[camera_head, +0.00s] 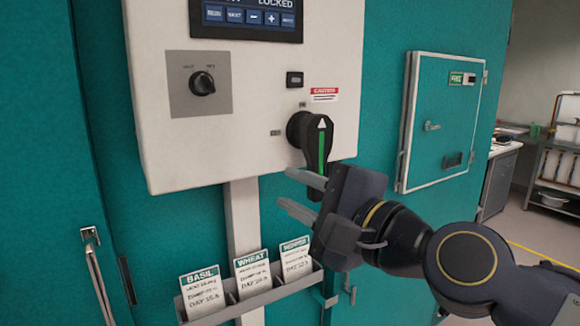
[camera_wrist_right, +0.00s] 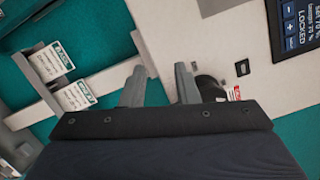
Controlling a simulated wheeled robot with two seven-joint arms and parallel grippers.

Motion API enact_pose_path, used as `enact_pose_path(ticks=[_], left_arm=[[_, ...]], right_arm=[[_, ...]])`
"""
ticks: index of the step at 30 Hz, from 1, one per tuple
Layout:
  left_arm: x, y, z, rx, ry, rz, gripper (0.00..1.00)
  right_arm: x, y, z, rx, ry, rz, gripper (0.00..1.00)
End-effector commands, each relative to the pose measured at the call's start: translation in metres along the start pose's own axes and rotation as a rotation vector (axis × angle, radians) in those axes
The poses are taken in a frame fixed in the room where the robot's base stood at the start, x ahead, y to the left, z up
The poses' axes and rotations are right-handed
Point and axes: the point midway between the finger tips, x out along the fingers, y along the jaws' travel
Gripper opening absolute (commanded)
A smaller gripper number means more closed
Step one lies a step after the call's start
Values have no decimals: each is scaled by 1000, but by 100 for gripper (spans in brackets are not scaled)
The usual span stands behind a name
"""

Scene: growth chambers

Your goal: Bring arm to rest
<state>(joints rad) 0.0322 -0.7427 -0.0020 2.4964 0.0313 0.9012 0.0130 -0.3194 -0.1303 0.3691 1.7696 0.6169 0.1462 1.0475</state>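My right gripper (camera_head: 290,194) is in front of the control panel, just below and in front of the black rotary handle (camera_head: 318,140). Its two grey fingers are apart, with nothing between them. In the right wrist view the gripper (camera_wrist_right: 160,82) also shows its fingers spread and empty. The handle carries a green stripe and a white arrow and points up and down; the upper finger overlaps its lower end in the head view, and I cannot tell whether they touch. In the wrist view the handle (camera_wrist_right: 210,88) is partly hidden behind a finger. My left gripper is in neither view.
The white control box (camera_head: 250,110) has a screen (camera_head: 248,17) reading LOCKED and a small black knob (camera_head: 202,84). Below is a card rack (camera_head: 250,298) with basil, wheat and another card. A teal hatch (camera_head: 440,120) is at right. Open floor (camera_head: 540,235) lies far right.

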Motion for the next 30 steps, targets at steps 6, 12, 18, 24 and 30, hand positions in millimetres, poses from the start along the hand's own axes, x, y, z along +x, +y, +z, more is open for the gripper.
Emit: enact_pose_path(ticks=[6, 12, 18, 24, 30], left_arm=[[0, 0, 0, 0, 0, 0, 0], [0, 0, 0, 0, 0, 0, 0], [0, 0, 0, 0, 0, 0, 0], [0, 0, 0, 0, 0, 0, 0], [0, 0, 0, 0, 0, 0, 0]], right_arm=[[-95, 113, -90, -525, 136, 380, 28], [-194, 216, -133, -800, 100, 750, 28], [-266, 291, -137, -915, -26, 998, 28], [-288, 316, -133, -946, -92, 1073, 28], [-288, 316, -133, -947, -94, 1074, 28]])
